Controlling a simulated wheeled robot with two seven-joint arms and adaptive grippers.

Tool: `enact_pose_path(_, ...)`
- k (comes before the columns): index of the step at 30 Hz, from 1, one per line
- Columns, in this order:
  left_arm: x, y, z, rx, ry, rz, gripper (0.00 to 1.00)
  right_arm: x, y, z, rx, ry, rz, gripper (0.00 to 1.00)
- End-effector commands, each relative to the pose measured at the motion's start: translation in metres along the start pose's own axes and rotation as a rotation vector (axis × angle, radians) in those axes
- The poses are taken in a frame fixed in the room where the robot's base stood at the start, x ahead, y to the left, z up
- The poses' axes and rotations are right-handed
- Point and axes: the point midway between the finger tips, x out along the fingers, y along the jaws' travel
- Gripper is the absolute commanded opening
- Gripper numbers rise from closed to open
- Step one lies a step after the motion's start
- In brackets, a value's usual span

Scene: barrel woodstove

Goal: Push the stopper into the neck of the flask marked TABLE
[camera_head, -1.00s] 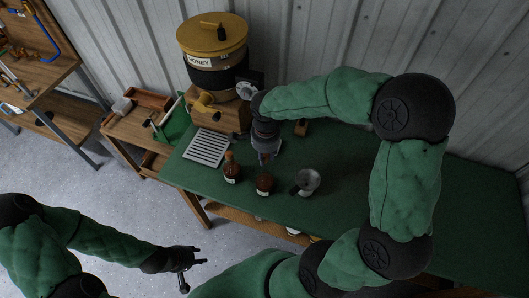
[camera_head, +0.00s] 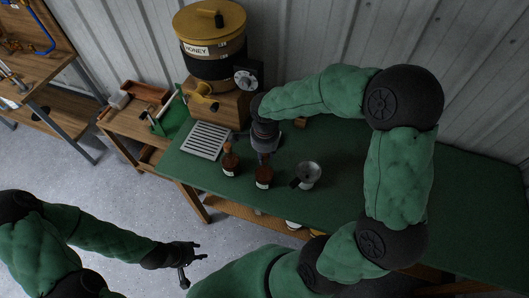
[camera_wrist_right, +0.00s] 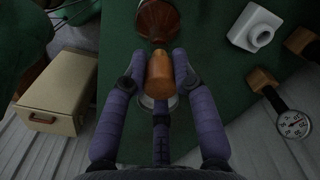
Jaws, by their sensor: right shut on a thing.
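Two brown flasks stand on the green table (camera_head: 350,150) in the head view, a left flask (camera_head: 230,166) with an orange-brown stopper on top and a right flask (camera_head: 264,180). Their labels are too small to read. My right gripper (camera_head: 264,157) is just behind and above the right flask's top. In the right wrist view, its fingers are shut on an orange-brown stopper (camera_wrist_right: 160,74), with a brown flask (camera_wrist_right: 159,20) close beyond. Whether the stopper touches a neck is unclear. My left gripper (camera_head: 192,257) is empty with fingers apart, away from the table.
A metal funnel or cup (camera_head: 307,174) stands right of the flasks. A white slatted tray (camera_head: 206,140) lies to their left. The honey tank (camera_head: 212,50) on its wooden stand is behind. A dial gauge (camera_wrist_right: 292,124) shows in the wrist view. The table's right side is clear.

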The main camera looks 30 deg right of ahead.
Motion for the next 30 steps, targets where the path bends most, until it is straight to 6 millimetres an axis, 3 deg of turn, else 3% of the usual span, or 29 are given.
enact_pose_path(30, 0.0074, -0.0026, -0.0003, 0.000, 0.000, 0.000, 0.40, 0.0045, 0.0004, 0.0001, 0.007, 0.000, 0.003, 0.12)
